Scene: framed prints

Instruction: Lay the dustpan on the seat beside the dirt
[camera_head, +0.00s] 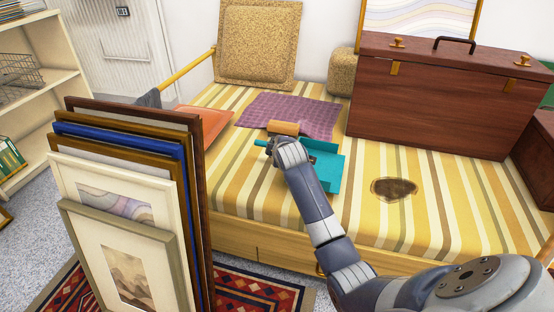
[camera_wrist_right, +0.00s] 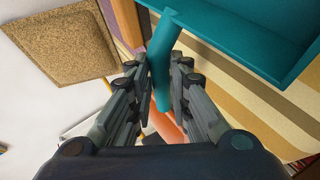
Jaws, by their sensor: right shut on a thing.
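The teal dustpan (camera_head: 330,178) is over the striped seat (camera_head: 350,222), with its handle pointing left. My right gripper (camera_head: 272,148) is shut on the handle. The wrist view shows the handle between the fingers of this gripper (camera_wrist_right: 163,75), with the pan (camera_wrist_right: 235,35) beyond it at upper right. The head view does not show clearly whether the pan touches the seat. The dirt (camera_head: 393,189) is a dark brown round patch on the seat, right of the pan and apart from it. My right forearm hides part of the pan. My left gripper is out of view.
A wooden-looking block (camera_head: 284,128) lies by a purple cloth (camera_head: 300,112) behind the dustpan. A large brown case (camera_head: 440,95) stands at the seat's back right. Framed prints (camera_head: 130,200) lean in a stack at the front left. Striped seat is bare around the dirt.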

